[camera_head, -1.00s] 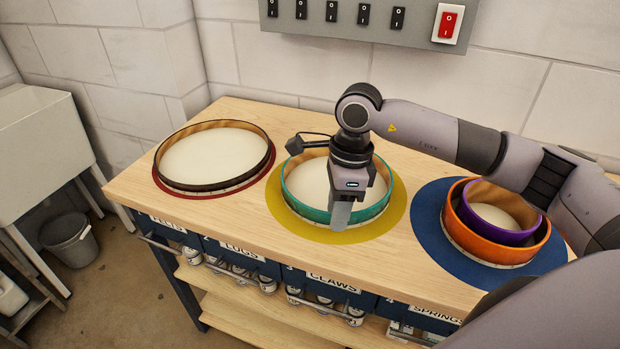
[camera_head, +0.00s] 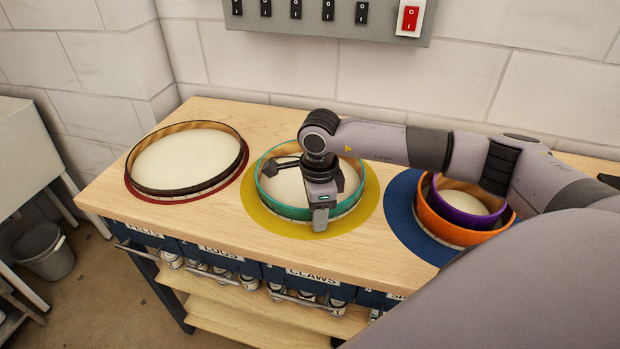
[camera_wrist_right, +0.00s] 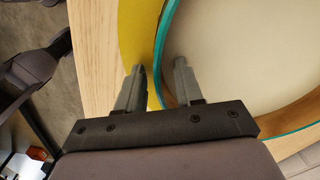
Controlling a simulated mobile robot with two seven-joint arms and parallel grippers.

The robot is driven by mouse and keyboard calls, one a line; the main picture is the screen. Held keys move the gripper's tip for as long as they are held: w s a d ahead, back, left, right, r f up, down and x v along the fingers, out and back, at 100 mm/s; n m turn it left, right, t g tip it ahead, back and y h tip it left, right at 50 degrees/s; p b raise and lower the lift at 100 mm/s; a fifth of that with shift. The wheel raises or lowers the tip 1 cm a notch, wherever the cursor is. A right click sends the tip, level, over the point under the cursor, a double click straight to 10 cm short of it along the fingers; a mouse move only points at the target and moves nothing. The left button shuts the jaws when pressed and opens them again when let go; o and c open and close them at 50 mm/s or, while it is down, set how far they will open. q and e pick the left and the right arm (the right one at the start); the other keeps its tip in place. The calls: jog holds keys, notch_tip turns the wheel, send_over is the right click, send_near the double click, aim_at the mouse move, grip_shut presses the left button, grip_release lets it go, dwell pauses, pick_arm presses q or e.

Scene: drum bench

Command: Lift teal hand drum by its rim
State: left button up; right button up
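The teal hand drum (camera_head: 284,207) has a pale skin and a teal rim. It lies on a round yellow mat (camera_head: 368,192) in the middle of the bench. My right gripper (camera_head: 320,222) points down at the drum's near edge. In the right wrist view its two fingers (camera_wrist_right: 158,80) are apart and straddle the teal rim (camera_wrist_right: 163,45). One finger is over the yellow mat, the other inside the drum over the skin. A gap shows between fingers and rim, so nothing is gripped.
A dark-rimmed drum (camera_head: 187,160) lies on a red mat to the left. An orange drum (camera_head: 440,226) with a purple one (camera_head: 470,217) inside it sits on a blue mat (camera_head: 403,213) at right, beneath my arm. Labelled bins line the bench front (camera_head: 225,215). A switch panel (camera_head: 330,20) hangs behind.

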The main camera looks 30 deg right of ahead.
grip_shut()
jog(key=shift+r, duration=0.1)
